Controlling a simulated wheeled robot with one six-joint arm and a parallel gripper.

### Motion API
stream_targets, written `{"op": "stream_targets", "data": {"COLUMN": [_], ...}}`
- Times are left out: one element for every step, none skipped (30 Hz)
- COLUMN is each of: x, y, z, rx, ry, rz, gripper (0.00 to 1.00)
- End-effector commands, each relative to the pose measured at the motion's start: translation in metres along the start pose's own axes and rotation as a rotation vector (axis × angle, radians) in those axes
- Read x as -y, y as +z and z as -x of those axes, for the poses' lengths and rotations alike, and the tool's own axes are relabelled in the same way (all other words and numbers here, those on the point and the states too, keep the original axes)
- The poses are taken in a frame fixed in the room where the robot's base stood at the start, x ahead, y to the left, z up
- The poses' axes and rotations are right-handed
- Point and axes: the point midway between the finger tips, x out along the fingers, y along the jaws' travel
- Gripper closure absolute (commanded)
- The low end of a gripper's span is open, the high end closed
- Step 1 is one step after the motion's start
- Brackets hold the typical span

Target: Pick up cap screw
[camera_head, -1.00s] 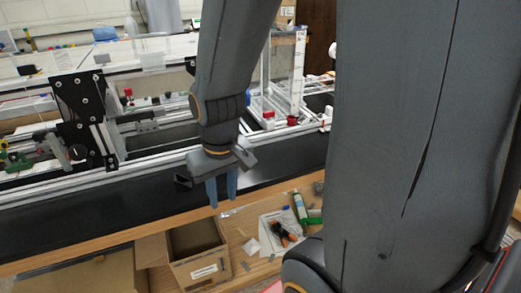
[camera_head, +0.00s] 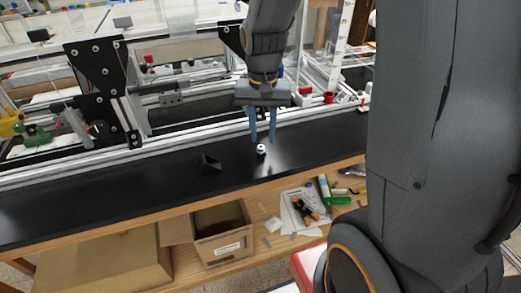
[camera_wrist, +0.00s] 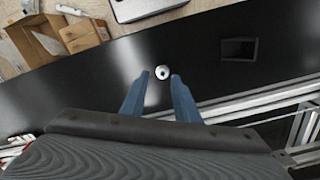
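The cap screw (camera_head: 261,149) is a small whitish round part with a dark centre on the black tabletop (camera_head: 130,190). In the wrist view the cap screw (camera_wrist: 162,72) lies just beyond and between the two blue fingertips. My gripper (camera_head: 262,138) is above it, pointing down, with its blue fingers apart and nothing between them that I can see gripped. In the wrist view my gripper (camera_wrist: 160,76) is also open, with the fingers on either side of the screw's line. I cannot tell the exact height of the tips over the table.
A small black angled block (camera_head: 211,162) lies left of the screw; it shows in the wrist view too (camera_wrist: 239,49). Aluminium rails (camera_head: 190,135) run behind. A cardboard box (camera_head: 222,236) and tools (camera_head: 306,207) are on the lower shelf. The black surface to the left is clear.

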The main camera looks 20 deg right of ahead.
Motion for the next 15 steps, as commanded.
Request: {"op": "stream_targets", "data": {"x": [0.001, 0.001, 0.002, 0.003, 0.003, 0.004, 0.005, 0.005, 0.005, 0.005, 0.005, 0.005, 0.005, 0.005, 0.005], "y": [0.001, 0.001, 0.001, 0.001, 0.001, 0.001, 0.001, 0.001, 0.001, 0.001, 0.001, 0.0, 0.0, 0.0, 0.0], "z": [-0.004, -0.007, -0.011, -0.015, -0.019, -0.023, -0.027, -0.031, -0.036, -0.039, -0.041, -0.044, -0.045, -0.047, -0.048], "rx": [0.002, 0.003, 0.004, 0.003, 0.004, 0.003, 0.004, 0.003, 0.002, 0.003, 0.002, 0.001, 0.001, 0.0, 0.0], "ry": [0.001, 0.001, 0.002, 0.002, 0.002, 0.001, 0.002, 0.001, 0.001, 0.001, 0.001, 0.0, 0.0, 0.0, 0.0], "rz": [0.001, 0.002, 0.002, 0.003, 0.003, 0.004, 0.004, 0.004, 0.004, 0.004, 0.004, 0.004, 0.004, 0.005, 0.005], "gripper": [0.72, 0.72, 0.72, 0.72, 0.72, 0.72, 0.72, 0.72, 0.72, 0.72, 0.72, 0.72, 0.72, 0.72, 0.72]}}
